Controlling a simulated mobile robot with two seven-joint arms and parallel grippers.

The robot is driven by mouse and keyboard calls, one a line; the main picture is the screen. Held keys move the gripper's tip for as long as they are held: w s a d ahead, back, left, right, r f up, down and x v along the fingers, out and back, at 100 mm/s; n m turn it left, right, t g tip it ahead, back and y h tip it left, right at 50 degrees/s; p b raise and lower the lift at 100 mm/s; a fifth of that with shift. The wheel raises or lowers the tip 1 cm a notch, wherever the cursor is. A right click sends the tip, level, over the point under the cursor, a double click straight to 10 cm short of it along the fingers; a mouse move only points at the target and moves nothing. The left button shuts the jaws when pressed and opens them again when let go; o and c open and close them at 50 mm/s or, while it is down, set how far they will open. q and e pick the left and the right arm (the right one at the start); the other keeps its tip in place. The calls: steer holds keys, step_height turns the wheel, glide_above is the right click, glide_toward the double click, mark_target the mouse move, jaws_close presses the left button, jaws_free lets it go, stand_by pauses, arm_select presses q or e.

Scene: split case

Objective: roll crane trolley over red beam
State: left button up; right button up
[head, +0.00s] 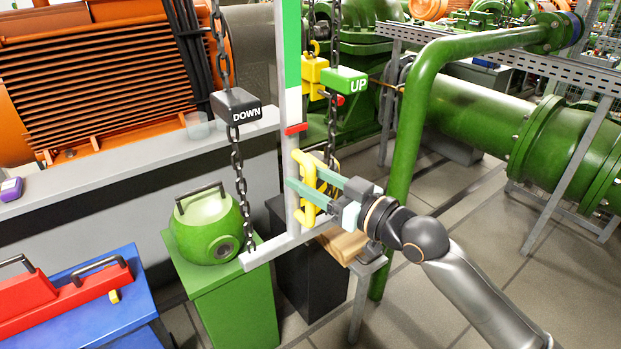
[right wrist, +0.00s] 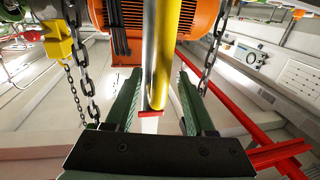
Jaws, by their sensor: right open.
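My right gripper (head: 298,172) is open, with its two green fingers around the yellow handle (head: 309,209) on the upright post (head: 291,105). In the right wrist view the yellow handle (right wrist: 163,60) stands between the parted fingers (right wrist: 160,74), with gaps visible at the sides. A red beam (right wrist: 236,107) runs diagonally at the right of that view. I cannot make out the trolley for certain. My left gripper is not in view.
A yellow hook block (head: 314,74) hangs behind the post. A green rounded casing (head: 205,232) sits on a green pedestal (head: 235,310) below. A blue box (head: 110,310) with red handled parts stands lower left. Green pipes (head: 412,110) rise at the right; grey floor is open there.

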steer(key=shift+c, duration=0.4)
jaws_close()
stand_by(0.9)
